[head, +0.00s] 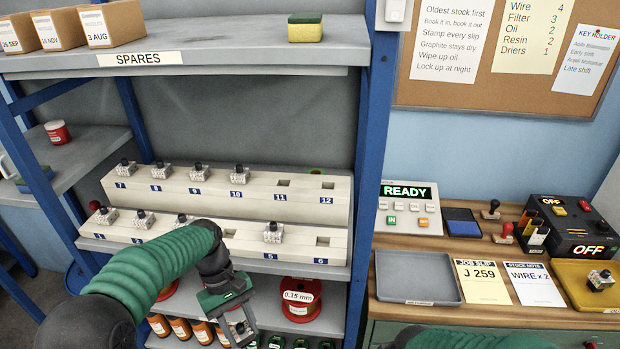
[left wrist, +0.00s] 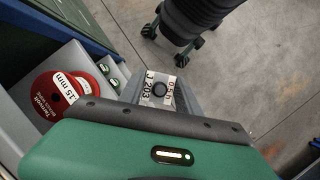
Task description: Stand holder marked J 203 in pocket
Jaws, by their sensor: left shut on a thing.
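My left gripper (head: 238,326) hangs in front of the lower shelf. In the left wrist view it is shut on a pale holder (left wrist: 160,98) with a dark round knob and the marking J 203. In the head view the holder cannot be made out. The stepped cream rack (head: 325,205) has numbered pockets in two rows. Holders stand in pockets 7 to 10, 1 to 3 and 5. Pockets 11 (head: 283,183), 12 (head: 328,185) and 6 (head: 322,240) look empty. Pocket 4 (head: 229,233) looks empty, its label hidden by my arm. My right gripper is out of view.
A red wire spool (head: 301,302) and orange jars (head: 180,328) stand on the shelf below. On the right bench are a grey tray (head: 418,278), a J 259 job slip (head: 482,283) and a yellow tray (head: 572,290) with a holder (head: 600,280). A blue post (head: 374,130) divides rack and bench.

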